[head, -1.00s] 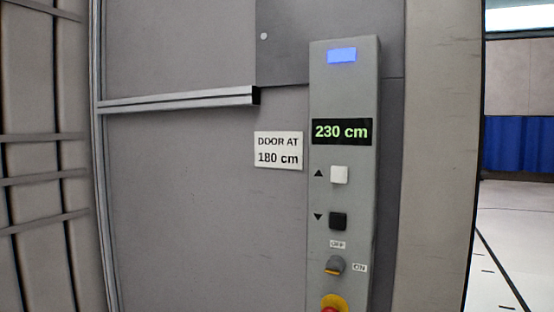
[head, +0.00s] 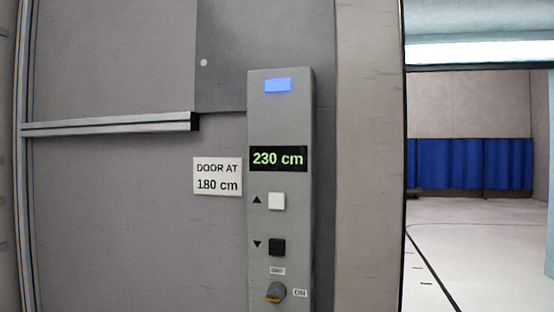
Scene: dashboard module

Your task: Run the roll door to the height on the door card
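The grey control panel (head: 257,180) stands upright on the wall in the head view. Its display (head: 279,158) reads 230 cm in green, and a blue lit rectangle (head: 278,85) is at its top. A white button (head: 276,201) sits beside an up arrow, and a black button (head: 277,247) beside a down arrow. A rotary switch (head: 275,292) is below, with an ON label at its right. The door card (head: 217,176), left of the panel, reads DOOR AT 180 cm. The roll door itself cannot be made out for certain. My gripper is not in view.
A metal rail (head: 110,124) runs across the grey wall left of the panel. To the right, past the wall edge (head: 368,170), an opening shows pale floor (head: 480,245) with a dark line and blue panels (head: 470,163) at the back.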

